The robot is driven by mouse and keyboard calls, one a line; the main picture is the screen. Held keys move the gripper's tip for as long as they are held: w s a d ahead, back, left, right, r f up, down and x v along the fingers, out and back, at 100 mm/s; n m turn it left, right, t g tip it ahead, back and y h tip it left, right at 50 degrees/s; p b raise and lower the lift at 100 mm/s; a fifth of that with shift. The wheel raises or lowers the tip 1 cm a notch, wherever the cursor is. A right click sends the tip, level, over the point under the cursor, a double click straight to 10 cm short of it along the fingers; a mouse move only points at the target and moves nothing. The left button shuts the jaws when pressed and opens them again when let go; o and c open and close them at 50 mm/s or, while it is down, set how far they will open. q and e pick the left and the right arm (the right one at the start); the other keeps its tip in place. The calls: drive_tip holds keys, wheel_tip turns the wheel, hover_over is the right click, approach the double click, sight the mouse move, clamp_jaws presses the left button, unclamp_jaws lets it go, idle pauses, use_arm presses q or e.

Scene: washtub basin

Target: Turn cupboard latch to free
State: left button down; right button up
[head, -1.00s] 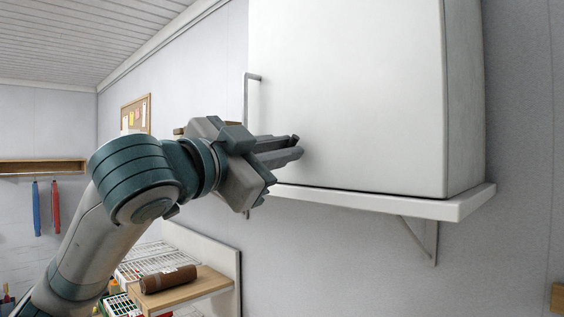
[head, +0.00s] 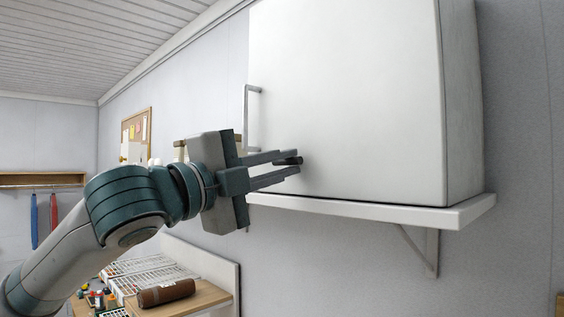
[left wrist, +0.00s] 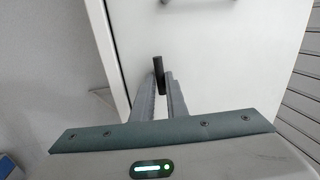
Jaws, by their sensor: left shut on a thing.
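The white cupboard (head: 350,95) hangs on the wall, its door closed, with a grey bar handle (head: 247,115) at the door's left edge. The latch (head: 291,160) is a small dark knob low on the door. In the left wrist view the latch (left wrist: 158,70) shows as a dark upright bar between the fingertips. My left gripper (head: 287,163) reaches in from the left and is shut on the latch. In the left wrist view the fingers (left wrist: 162,86) point at the door face. My right gripper is not in view.
A white shelf (head: 400,214) on a bracket (head: 425,250) runs just below the cupboard. At lower left, a brown roll (head: 166,293) lies on a wooden board near wire racks (head: 150,272). Wall to the right is clear.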

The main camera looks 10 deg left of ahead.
use_arm(q)
drive_tip(key=shift+m, duration=0.4)
drive_tip(key=c, duration=1.8)
unclamp_jaws()
drive_tip(key=shift+o, duration=0.2)
drive_tip(key=shift+s+a+f, duration=0.1)
drive_tip(key=shift+s+a, duration=0.1)
drive_tip(key=shift+s, duration=0.05)
drive_tip(key=b+v, duration=0.7)
drive_tip(key=v, duration=1)
